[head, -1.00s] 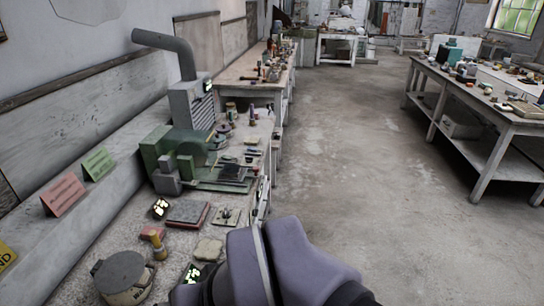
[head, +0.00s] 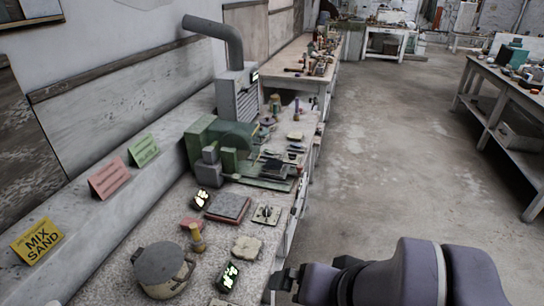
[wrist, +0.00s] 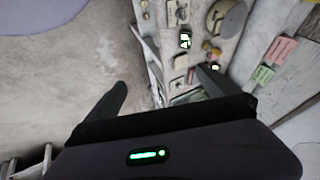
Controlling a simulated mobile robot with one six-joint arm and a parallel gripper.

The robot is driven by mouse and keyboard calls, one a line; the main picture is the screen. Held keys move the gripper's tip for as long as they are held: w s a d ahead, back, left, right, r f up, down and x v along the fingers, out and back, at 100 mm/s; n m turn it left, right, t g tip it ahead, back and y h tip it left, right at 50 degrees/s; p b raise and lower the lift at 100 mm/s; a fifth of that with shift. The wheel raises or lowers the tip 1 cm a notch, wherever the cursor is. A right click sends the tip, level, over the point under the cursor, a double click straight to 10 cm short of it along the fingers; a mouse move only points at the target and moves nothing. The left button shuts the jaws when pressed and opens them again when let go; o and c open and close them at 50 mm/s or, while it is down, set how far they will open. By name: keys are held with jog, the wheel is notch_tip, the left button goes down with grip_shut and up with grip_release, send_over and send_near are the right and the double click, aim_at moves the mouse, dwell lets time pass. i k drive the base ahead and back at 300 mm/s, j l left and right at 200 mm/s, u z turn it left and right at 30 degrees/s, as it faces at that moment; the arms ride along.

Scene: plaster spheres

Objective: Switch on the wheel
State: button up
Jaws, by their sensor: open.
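A green grinding machine (head: 205,140) with a dark round wheel (head: 238,136) stands on the speckled bench at the left. In front of it, near the bench edge, lies a small pale plate with a dark toggle-like switch (head: 266,213). I cannot tell the switch's position. My gripper (head: 284,284) is low in the head view, beside the front edge of the bench and apart from the switch. In the wrist view my gripper (wrist: 163,94) is open and empty, its two dark fingers wide apart over the floor and bench edge.
A lidded pot (head: 160,270), a pale stone (head: 247,248), a dark slab (head: 228,207) and small lit displays (head: 229,276) crowd the bench near the switch. A yellow "MIX SAND" card (head: 38,240) stands on the ledge behind. The concrete floor (head: 390,180) at right is open.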

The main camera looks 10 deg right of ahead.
aim_at(266, 151)
jog(key=i+l+u, duration=0.1)
jog(key=i+l, duration=0.25)
jog(key=i, duration=0.3)
jog(key=i+l+u, duration=0.1)
jog(key=i+l, duration=0.3)
jog(key=i, duration=0.25)
jog(key=i+l+u, duration=0.1)
jog(key=i+l, duration=0.35)
jog(key=i, duration=0.15)
